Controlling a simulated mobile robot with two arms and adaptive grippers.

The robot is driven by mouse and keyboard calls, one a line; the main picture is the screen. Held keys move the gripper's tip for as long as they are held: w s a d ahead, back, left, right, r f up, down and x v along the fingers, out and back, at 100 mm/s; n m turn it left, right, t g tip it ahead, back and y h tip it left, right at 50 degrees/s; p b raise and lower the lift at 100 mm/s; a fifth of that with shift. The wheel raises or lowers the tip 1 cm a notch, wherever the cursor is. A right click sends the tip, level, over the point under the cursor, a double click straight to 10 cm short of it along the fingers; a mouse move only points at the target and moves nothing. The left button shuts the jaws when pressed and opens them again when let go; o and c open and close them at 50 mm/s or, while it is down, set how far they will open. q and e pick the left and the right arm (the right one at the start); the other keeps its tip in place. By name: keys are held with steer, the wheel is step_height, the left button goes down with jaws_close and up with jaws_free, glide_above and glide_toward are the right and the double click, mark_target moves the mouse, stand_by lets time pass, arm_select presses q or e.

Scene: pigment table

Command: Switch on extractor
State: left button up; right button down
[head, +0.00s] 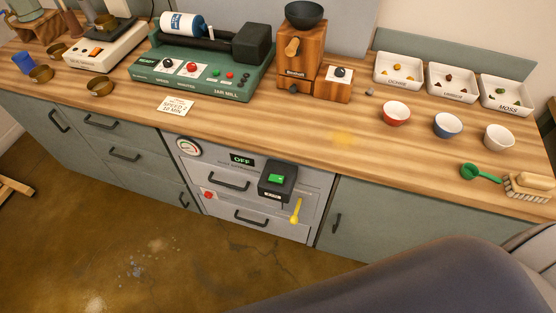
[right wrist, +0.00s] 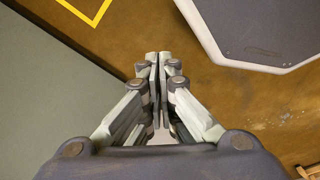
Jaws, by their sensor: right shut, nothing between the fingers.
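The extractor unit (head: 305,181) is a light grey front set into the bench, with drawer handles. Its display (head: 242,159) reads OFF. A black switch box (head: 289,190) with a green button (head: 276,179) juts out at its upper right. A yellow lever (head: 297,210) hangs just below the box. A round gauge (head: 188,147) and a small red knob (head: 208,195) are on its left side. My right gripper (right wrist: 158,60) is shut and empty in the right wrist view, above the brown floor, with no part of the extractor near its fingertips. My left gripper is not in view.
The wooden bench top (head: 235,118) carries a green jar mill (head: 205,62), a wooden grinder (head: 300,55), pigment trays (head: 398,72), small bowls (head: 396,113), a green scoop (head: 480,173) and a brush (head: 528,186). The floor (head: 150,240) before the extractor is clear.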

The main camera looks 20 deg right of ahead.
steer(key=w+a+r+n+t+y+b, duration=0.1)
steer(key=w+r, duration=0.8)
steer(key=w, duration=0.3)
steer(key=w+a+r+t+y+b, duration=0.1)
steer(key=w+a+r+t, duration=0.1)
steer(key=w+r, duration=0.85)
steer(key=w+a+r+n+y, duration=0.1)
steer(key=w+a+r+n, duration=0.25)
steer(key=r, duration=0.65)
steer(key=w+a+r+n+y, duration=0.2)
steer(key=a+r, duration=0.2)
steer(key=r, duration=0.6)
steer(key=w+d+r+n, duration=0.1)
steer(key=w+d+r, duration=0.1)
steer(key=r, duration=0.3)
steer(key=w+d+r+n+y+b, duration=0.1)
steer(key=w+d+r, duration=0.1)
steer(key=r, duration=0.4)
steer(key=shift+w+d+r+g, duration=0.3)
steer(key=shift+w+d, duration=0.1)
steer(key=shift+d, duration=0.35)
steer(key=shift+f, duration=0.1)
